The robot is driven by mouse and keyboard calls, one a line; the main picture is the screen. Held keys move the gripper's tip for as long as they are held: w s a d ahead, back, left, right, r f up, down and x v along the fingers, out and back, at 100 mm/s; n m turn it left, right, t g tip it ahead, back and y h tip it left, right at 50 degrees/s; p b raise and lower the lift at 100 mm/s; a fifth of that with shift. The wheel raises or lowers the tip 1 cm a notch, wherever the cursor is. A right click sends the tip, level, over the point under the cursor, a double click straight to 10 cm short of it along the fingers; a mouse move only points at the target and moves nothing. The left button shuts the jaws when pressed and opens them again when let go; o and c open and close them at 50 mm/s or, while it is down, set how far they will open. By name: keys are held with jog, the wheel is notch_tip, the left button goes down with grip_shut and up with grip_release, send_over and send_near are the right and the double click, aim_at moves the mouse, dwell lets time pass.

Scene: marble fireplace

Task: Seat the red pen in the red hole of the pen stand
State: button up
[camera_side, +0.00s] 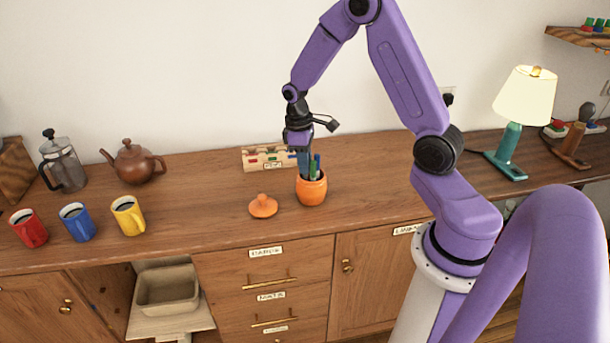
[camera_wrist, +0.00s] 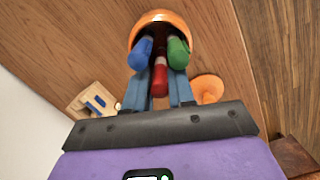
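The orange pen pot (camera_side: 312,190) stands on the wooden counter; it also shows in the wrist view (camera_wrist: 150,17). My gripper (camera_side: 305,172) points down at the pot, its fingers beside the pens. In the wrist view, the red pen (camera_wrist: 159,76) is between the two fingers (camera_wrist: 158,90); whether they grip it is unclear. The blue pen (camera_wrist: 141,53) and green pen (camera_wrist: 178,52) lean on either side of it. The red pen is hidden in the side view. The pen stand (camera_side: 265,158), a pale wooden block with coloured holes, is behind and left of the pot.
An orange lid (camera_side: 263,206) lies left of the pot. Red (camera_side: 30,230), blue (camera_side: 77,222) and yellow (camera_side: 128,216) mugs, a teapot (camera_side: 136,162) and a coffee press (camera_side: 62,165) stand further left. A lamp (camera_side: 516,120) is at right. The counter between teapot and stand is clear.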

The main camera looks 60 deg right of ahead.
grip_shut()
jog(key=shift+r, duration=0.15)
